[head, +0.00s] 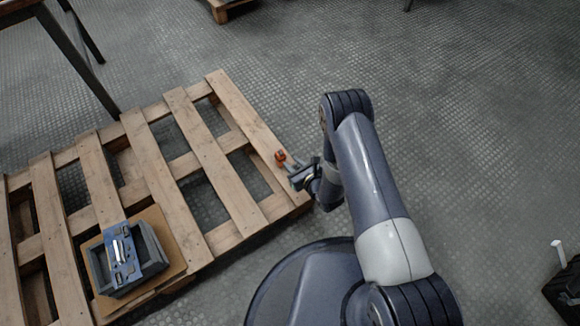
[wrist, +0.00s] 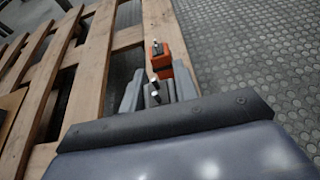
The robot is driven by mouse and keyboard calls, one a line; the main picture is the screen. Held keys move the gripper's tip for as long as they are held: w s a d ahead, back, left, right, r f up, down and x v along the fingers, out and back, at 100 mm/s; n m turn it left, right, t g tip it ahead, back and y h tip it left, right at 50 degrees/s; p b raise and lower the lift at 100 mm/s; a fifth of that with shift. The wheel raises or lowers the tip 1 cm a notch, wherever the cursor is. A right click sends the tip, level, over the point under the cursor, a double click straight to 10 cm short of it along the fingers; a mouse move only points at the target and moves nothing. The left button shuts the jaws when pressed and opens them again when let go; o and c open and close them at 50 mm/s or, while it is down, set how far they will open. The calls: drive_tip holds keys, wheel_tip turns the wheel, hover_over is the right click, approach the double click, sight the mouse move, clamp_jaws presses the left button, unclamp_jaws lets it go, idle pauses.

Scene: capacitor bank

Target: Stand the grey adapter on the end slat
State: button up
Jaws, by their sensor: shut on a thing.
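The grey adapter (wrist: 164,93) is between the fingers of my gripper (wrist: 158,88) in the wrist view, with bright metal pins showing. My gripper is shut on it. In the head view my gripper (head: 297,172) is over the near right part of the pallet's end slat (head: 243,107), and the adapter is too small there to make out clearly. The end slat also shows in the wrist view (wrist: 163,22). I cannot tell whether the adapter touches the slat.
An orange piece (head: 280,158) with a metal pin is on the end slat just beyond my fingers; it also shows in the wrist view (wrist: 162,62). A grey tray (head: 150,246) with blue and silver parts sits on a board on the pallet. Gaps separate the slats.

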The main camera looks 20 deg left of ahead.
drive_tip(key=shift+f+b, duration=0.7)
drive_tip(key=shift+f, duration=1.15)
drive_tip(key=shift+f, duration=0.2)
drive_tip(key=o, duration=1)
drive_tip(key=shift+o, duration=0.2)
drive_tip(key=shift+r, duration=0.1)
drive_tip(key=shift+r, duration=0.2)
drive_tip(key=p+v, duration=0.3)
drive_tip(key=v, duration=0.9)
drive_tip(key=shift+p, duration=0.35)
